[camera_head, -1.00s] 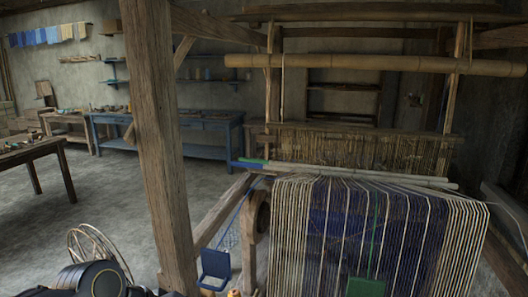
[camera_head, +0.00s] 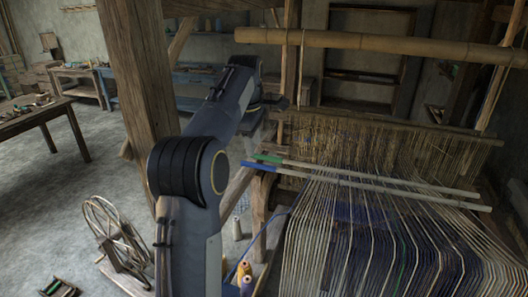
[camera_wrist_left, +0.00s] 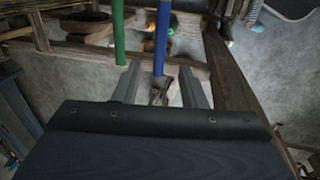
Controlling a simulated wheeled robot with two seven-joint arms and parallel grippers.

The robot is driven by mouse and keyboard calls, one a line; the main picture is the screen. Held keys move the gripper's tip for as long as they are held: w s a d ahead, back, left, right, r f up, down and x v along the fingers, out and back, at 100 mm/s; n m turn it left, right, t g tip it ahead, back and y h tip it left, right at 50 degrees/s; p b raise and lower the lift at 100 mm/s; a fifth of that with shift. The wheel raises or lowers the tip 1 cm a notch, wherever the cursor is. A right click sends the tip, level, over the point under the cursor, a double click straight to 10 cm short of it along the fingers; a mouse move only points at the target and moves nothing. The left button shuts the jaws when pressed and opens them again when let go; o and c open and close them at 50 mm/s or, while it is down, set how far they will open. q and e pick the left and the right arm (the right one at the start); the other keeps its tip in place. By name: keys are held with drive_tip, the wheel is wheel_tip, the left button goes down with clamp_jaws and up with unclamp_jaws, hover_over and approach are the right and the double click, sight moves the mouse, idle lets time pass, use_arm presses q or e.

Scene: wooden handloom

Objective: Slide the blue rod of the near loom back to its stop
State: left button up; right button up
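The near loom's blue rod (camera_head: 330,178) lies across the warp threads, its blue-painted end at the left, past the loom's side. A rod with a green end (camera_head: 268,158) lies parallel just behind it. In the left wrist view the blue end (camera_wrist_left: 162,38) hangs down from the top edge, its tip appearing between my finger ends. The green end (camera_wrist_left: 118,32) is to its left. My left gripper (camera_wrist_left: 159,70) is open, its two fingers apart; whether it touches the rod I cannot tell. In the head view the arm's far end is above and behind the rod ends. My right gripper is out of view.
A thick wooden post (camera_head: 140,80) stands close to my left arm. A bamboo beam (camera_head: 370,45) crosses above the loom. Warp threads (camera_head: 370,240) fill the lower right.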

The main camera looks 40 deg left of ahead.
sight(256, 164)
use_arm(q)
drive_tip(key=f, duration=0.2)
drive_tip(key=w+f, duration=0.1)
drive_tip(key=f, duration=0.4)
drive_tip(key=shift+w+a, duration=0.15)
drive_tip(key=shift+a, duration=0.05)
clamp_jaws()
